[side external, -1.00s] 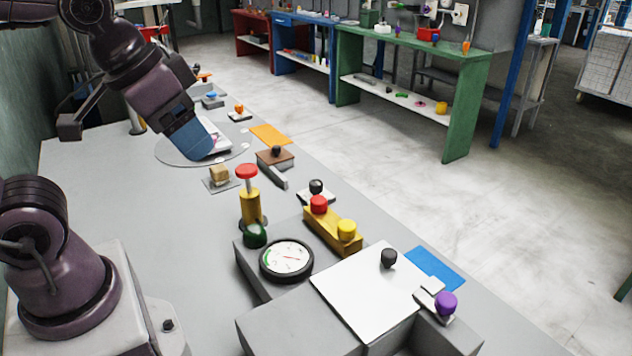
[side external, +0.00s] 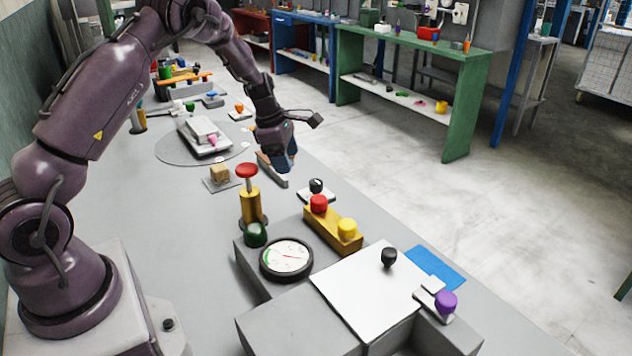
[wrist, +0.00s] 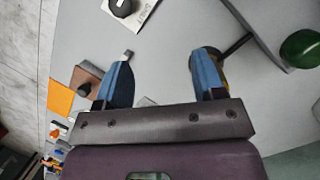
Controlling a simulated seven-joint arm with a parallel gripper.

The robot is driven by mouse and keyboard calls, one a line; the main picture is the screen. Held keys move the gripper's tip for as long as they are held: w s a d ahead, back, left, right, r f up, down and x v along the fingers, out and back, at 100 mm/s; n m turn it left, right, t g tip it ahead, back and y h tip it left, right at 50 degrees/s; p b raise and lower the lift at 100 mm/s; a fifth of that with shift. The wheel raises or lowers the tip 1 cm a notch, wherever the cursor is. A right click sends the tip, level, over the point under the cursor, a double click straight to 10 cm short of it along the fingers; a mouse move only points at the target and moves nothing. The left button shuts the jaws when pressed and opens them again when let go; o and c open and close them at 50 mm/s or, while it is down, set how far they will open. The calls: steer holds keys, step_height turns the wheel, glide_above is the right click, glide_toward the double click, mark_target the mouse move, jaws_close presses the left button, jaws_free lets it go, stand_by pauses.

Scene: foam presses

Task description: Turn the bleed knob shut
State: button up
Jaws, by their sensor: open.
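A dark green round knob (side external: 256,234) sits beside a black-rimmed gauge (side external: 287,260) on a grey block; it also shows at the right of the wrist view (wrist: 300,49). No label shows which knob is the bleed knob. My gripper (side external: 283,168) hangs fingers-down over the brown block, behind the green knob and well apart from it. In the wrist view (wrist: 163,66) its two blue fingers are spread with nothing between them.
A yellow cylinder with a red cap (side external: 250,205) stands close behind the green knob. A yellow block with red and yellow knobs (side external: 334,232) is to the right. A black knob on a white plate (side external: 316,187) is near my gripper. A white lid (side external: 365,295) lies in front.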

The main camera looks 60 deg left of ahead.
mark_target(316, 181)
steer(key=w+a+r+n+t, duration=0.1)
steer(key=w+r+n+t, duration=0.1)
steer(key=w+n, duration=0.3)
steer(key=shift+n+y, duration=0.3)
steer(key=shift+n, duration=0.5)
steer(key=x, duration=0.4)
steer(key=s+x, duration=0.1)
steer(key=x, duration=0.3)
steer(key=f+x, duration=0.1)
steer(key=x, duration=0.3)
steer(key=shift+s+a+f, duration=0.1)
steer(key=shift+s+f, duration=0.15)
steer(key=shift+f, duration=0.05)
steer(key=shift+g, duration=0.3)
steer(key=c, duration=0.9)
